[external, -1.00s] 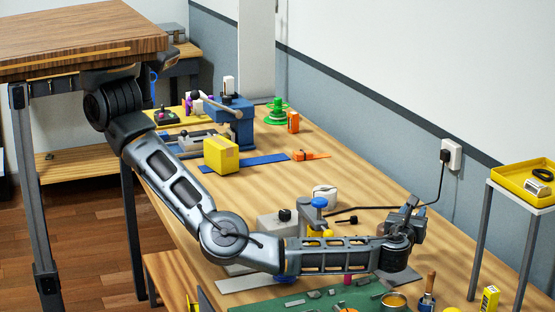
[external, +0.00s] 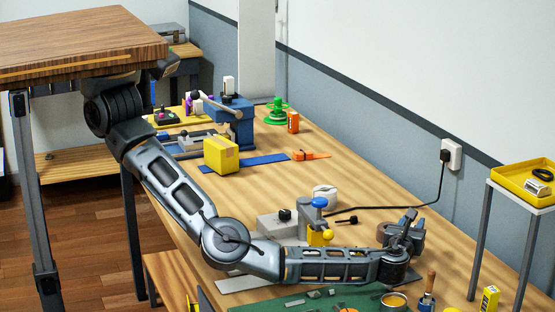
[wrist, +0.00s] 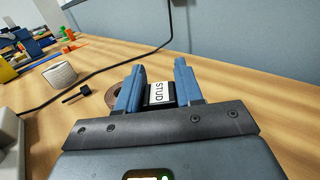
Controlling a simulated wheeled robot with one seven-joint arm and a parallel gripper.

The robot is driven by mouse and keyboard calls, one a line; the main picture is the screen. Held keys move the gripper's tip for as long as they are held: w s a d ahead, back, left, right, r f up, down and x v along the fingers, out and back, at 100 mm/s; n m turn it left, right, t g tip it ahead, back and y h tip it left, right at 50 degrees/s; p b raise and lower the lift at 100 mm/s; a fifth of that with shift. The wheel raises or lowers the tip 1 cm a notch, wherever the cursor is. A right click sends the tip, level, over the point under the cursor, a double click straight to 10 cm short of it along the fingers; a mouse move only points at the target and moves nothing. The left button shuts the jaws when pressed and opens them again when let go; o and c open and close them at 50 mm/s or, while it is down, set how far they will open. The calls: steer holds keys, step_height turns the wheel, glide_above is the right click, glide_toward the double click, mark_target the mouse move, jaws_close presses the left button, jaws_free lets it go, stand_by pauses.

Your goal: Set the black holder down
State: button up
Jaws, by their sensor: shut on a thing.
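My gripper (wrist: 159,68) is shut on the black holder (wrist: 160,95), which carries a white label reading "STUD". In the wrist view the holder sits between the two blue fingers, with its lower part hidden by the gripper body. In the external view my gripper (external: 405,232) is low over the right part of the wooden bench (external: 350,180). The holder is too small and covered there to make out clearly. I cannot tell whether its underside touches the bench.
A brown tape roll (wrist: 115,92) lies just left of the fingers; it also shows in the external view (external: 384,231). A small black knob-ended piece (wrist: 77,94) and a white round container (wrist: 60,74) lie further left. A cable runs behind. Bench right of the fingers is clear.

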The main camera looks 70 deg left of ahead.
steer(key=shift+f+b, duration=0.45)
steer(key=shift+b, duration=0.1)
steer(key=o, duration=1.2)
